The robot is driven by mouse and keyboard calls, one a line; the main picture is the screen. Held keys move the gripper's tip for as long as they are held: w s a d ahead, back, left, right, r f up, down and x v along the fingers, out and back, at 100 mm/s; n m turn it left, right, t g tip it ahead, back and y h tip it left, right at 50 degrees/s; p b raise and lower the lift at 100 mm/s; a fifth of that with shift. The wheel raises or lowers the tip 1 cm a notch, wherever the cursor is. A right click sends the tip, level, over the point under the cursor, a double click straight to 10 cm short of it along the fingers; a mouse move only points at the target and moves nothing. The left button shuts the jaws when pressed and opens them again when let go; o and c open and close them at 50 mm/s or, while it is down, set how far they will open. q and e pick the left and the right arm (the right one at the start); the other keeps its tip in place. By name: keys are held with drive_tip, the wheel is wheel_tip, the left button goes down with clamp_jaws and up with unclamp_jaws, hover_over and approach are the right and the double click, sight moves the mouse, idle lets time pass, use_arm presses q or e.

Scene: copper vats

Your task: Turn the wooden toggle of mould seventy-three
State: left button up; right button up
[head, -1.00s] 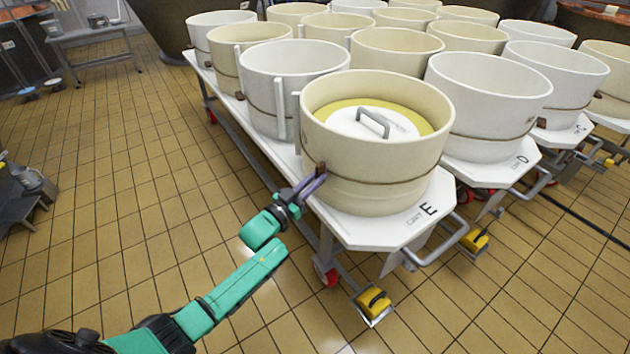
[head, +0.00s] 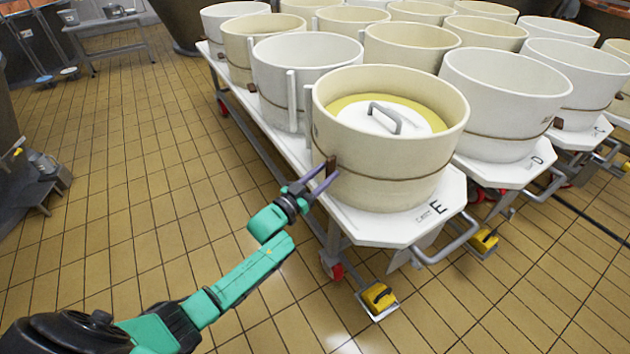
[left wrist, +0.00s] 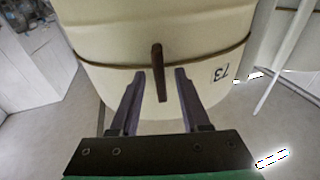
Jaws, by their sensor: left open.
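Mould seventy-three is the cream round mould (head: 390,178) at the near corner of cart E; its number 73 (left wrist: 220,72) shows in the left wrist view. A thin brown band runs round it. The dark wooden toggle (left wrist: 158,72) stands on the band, upright in the left wrist view, and shows small in the head view (head: 331,162). My left gripper (left wrist: 159,74) is open, one finger on each side of the toggle, with a gap visible on both sides. In the head view the gripper (head: 325,175) is at the mould's left side. My right gripper is not in view.
A white lid with a grey handle (head: 385,118) sits inside the mould. The white cart top (head: 400,228) lies under it, with a grey push handle (head: 450,245) and a yellow pedal (head: 379,297). Several other moulds stand close behind.

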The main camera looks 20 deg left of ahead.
use_arm(q)
drive_tip(key=p+v, duration=0.1)
drive_tip(key=v, duration=1.3)
drive_tip(key=shift+s+p, duration=0.15)
drive_tip(key=shift+p, duration=0.15)
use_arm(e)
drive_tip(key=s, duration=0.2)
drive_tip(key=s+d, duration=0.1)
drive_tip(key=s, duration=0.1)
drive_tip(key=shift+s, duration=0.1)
use_arm(q)
drive_tip(key=shift+f, duration=0.15)
